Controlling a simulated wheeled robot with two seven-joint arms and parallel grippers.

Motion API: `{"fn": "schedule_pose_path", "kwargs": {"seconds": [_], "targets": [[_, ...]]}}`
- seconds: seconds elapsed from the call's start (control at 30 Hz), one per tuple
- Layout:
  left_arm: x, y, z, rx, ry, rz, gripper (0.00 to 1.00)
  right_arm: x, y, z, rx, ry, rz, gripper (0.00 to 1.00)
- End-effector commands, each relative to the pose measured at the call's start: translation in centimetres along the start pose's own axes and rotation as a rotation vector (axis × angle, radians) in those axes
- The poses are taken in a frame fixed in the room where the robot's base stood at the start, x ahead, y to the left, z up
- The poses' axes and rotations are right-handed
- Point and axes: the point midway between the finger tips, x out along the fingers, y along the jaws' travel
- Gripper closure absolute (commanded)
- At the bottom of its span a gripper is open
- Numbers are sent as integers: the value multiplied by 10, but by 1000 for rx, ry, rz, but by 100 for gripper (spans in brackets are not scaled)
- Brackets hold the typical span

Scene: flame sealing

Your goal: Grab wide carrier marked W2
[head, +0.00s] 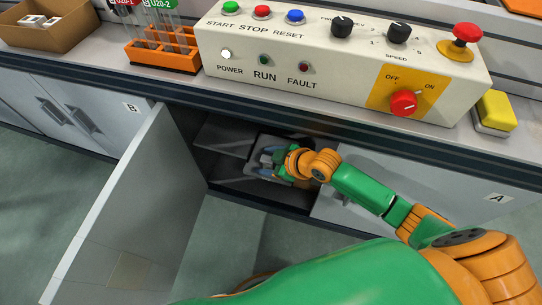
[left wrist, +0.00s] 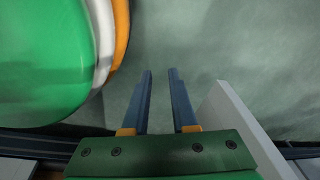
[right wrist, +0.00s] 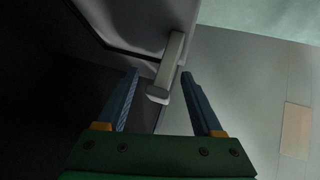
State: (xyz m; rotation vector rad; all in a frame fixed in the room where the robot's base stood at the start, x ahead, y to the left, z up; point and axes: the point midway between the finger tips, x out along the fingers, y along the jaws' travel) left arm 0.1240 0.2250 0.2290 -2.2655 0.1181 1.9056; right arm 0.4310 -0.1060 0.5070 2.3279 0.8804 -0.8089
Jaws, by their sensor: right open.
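My right gripper (head: 268,160) reaches into the open cabinet under the counter in the head view. In the right wrist view its fingers (right wrist: 160,74) are apart, with a pale grey bar-like piece (right wrist: 173,62) between and just beyond the tips; I cannot tell whether they touch it. This piece may be part of the wide carrier, but no W2 mark is readable. The carrier is not clearly visible in the head view, where my gripper covers part of the shelf. My left gripper (left wrist: 160,72) is open and empty above the floor in the left wrist view.
The cabinet door (head: 120,215) stands open left of the opening. The counter edge (head: 300,127) lies above my right arm. On top are the control panel (head: 330,65), an orange tube rack (head: 152,57), a cardboard box (head: 75,25) and a yellow block (head: 496,110). The floor is clear.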

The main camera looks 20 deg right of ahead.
Motion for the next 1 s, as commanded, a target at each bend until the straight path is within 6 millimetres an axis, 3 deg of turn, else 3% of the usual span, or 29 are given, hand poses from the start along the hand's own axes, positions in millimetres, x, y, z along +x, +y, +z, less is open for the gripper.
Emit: {"fn": "schedule_pose_path", "kwargs": {"seconds": [0.03, 0.13, 0.4, 0.47, 0.67, 1.0], "targets": [[10, 4, -6, -1, 6, 5, 74, 15, -1, 1, 3, 4, 1, 32], [14, 10, -15, -1, 8, 13, 74, 32, -1, 0, 2, 2, 0, 32], [11, 13, -20, -2, 7, 17, 74, 36, 0, -3, 0, 0, 1, 32], [11, 13, -20, -2, 7, 17, 74, 36, 0, -3, 0, 0, 0, 46], [11, 12, -20, -2, 7, 17, 74, 35, 1, -2, 0, 0, 1, 100], [11, 12, -20, -3, 7, 17, 74, 35, 1, -3, -1, 1, 1, 100]]}}
